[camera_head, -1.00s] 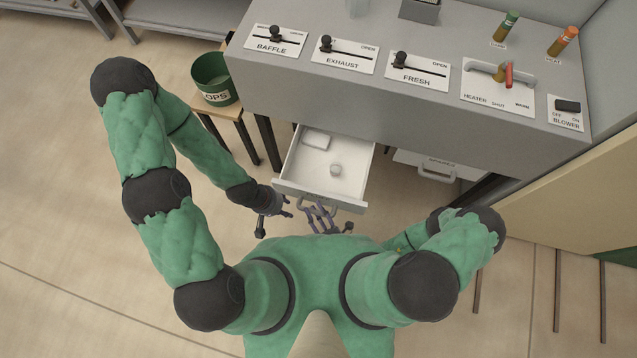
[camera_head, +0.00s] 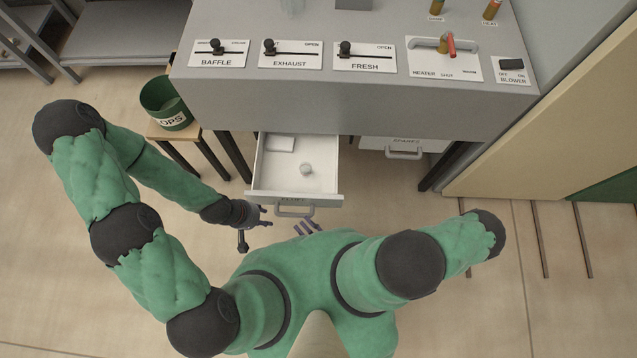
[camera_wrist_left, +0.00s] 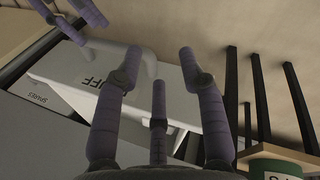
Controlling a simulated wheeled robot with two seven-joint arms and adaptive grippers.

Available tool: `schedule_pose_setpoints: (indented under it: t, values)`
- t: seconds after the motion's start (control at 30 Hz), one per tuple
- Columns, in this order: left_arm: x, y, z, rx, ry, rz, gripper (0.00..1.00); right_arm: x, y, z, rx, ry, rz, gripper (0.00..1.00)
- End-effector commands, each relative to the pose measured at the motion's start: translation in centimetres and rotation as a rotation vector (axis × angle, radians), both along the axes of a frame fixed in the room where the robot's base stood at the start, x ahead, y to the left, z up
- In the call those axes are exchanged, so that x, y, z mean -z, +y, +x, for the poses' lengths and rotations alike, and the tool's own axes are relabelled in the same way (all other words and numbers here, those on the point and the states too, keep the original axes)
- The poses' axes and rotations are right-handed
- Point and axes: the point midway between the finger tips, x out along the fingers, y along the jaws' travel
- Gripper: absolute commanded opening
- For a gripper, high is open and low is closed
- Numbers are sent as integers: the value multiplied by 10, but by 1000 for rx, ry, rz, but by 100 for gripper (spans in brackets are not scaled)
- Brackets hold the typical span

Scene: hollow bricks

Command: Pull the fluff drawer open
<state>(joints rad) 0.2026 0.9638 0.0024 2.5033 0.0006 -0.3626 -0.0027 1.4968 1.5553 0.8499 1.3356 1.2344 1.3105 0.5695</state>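The fluff drawer (camera_head: 325,185) stands pulled out from under the grey counter in the head view. Its front, lettered "FLUFF", also shows in the left wrist view (camera_wrist_left: 72,90). The drawer's handle (camera_head: 295,212) faces me. My left gripper (camera_head: 262,215) is beside the drawer front's left end, empty, with its fingers spread in the left wrist view (camera_wrist_left: 158,60). My body hides part of the right hand.
A small round white thing (camera_head: 306,169) and a flat white block (camera_head: 280,144) lie in the drawer. A second drawer (camera_head: 403,150) to the right is nearly shut. A green bin (camera_head: 165,104) stands on a stool at left. The counter (camera_head: 350,100) overhangs the drawers.

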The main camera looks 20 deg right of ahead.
Motion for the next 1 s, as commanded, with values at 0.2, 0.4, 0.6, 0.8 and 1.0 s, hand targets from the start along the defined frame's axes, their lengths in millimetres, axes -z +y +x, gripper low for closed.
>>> schedule_pose_setpoints:
  t: [0.2, 0.4, 0.6, 0.8, 1.0]
  values:
    - [0, 0, 0, 0, 0, 0, 40, 3, -8, -15, 6, 2, -3, 37]
    - [0, 0, 0, 0, 0, 0, 40, 5, -17, -31, 6, 2, -4, 37]
    - [0, 0, 0, 0, 0, 0, 40, 8, -25, -46, 5, 1, -3, 37]
    - [0, 0, 0, 0, 0, 0, 40, 9, -29, -54, 3, 0, -3, 37]
    - [0, 0, 0, 0, 0, 0, 40, 9, -29, -56, 1, 0, -4, 37]
